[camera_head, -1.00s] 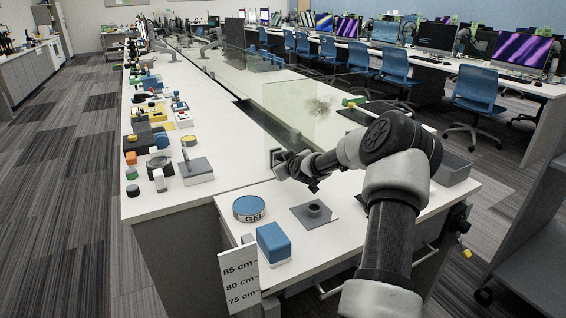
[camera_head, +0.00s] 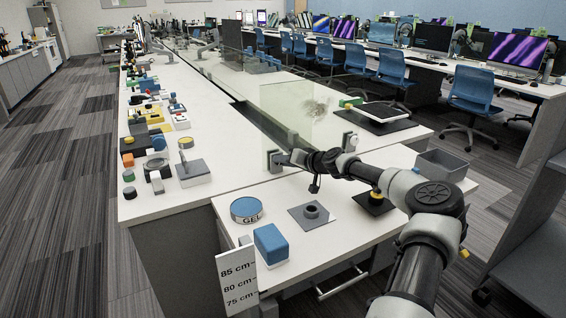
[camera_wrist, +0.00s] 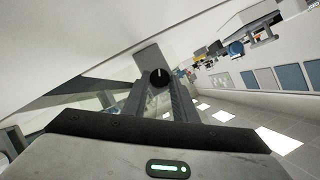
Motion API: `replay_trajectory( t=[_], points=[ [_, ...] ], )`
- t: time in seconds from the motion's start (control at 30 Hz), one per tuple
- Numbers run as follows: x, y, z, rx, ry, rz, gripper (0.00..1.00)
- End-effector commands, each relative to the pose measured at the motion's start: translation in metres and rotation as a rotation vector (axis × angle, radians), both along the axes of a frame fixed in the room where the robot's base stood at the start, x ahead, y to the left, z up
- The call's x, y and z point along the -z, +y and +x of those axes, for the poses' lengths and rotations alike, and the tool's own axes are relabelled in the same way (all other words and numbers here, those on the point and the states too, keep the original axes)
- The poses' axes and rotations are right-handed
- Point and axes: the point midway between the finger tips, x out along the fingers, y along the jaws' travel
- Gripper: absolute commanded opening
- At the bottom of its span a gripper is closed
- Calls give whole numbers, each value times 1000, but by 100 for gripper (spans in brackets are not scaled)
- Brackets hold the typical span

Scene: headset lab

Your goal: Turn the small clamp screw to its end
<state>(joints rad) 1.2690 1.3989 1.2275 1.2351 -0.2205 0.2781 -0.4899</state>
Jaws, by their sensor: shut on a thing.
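A clear glass panel (camera_head: 287,112) stands upright at the back of the near table. A small grey clamp (camera_head: 272,161) sits at its lower left corner. My gripper (camera_head: 284,159) reaches in from the right, level with this clamp and against it. In the wrist view, a round black screw knob (camera_wrist: 160,77) with a white mark sits between the fingertips of my gripper (camera_wrist: 160,92), and the fingers are shut on it. How far the screw is turned cannot be told. A second clamp (camera_head: 350,141) with a pale round knob stands at the panel's right.
On the near table are a blue-topped GEL tin (camera_head: 246,209), a blue box (camera_head: 271,244) and a grey plate with a ring (camera_head: 311,213). A yellow-topped black piece (camera_head: 376,195) and a grey bin (camera_head: 441,165) are at right. Clutter lines the long left table.

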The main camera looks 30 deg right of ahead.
Motion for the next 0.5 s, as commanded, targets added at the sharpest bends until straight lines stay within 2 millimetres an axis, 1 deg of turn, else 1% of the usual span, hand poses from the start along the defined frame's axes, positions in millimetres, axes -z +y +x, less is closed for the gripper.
replay_trajectory(
  t=[0.03, 0.2, 0.5],
  points=[
    [2, -3, 0, 5, -4, 48, 3],
    [2, -4, 0, 4, -13, 205, 3],
    [4, -6, 0, 4, -26, 442, 3]
  ],
)
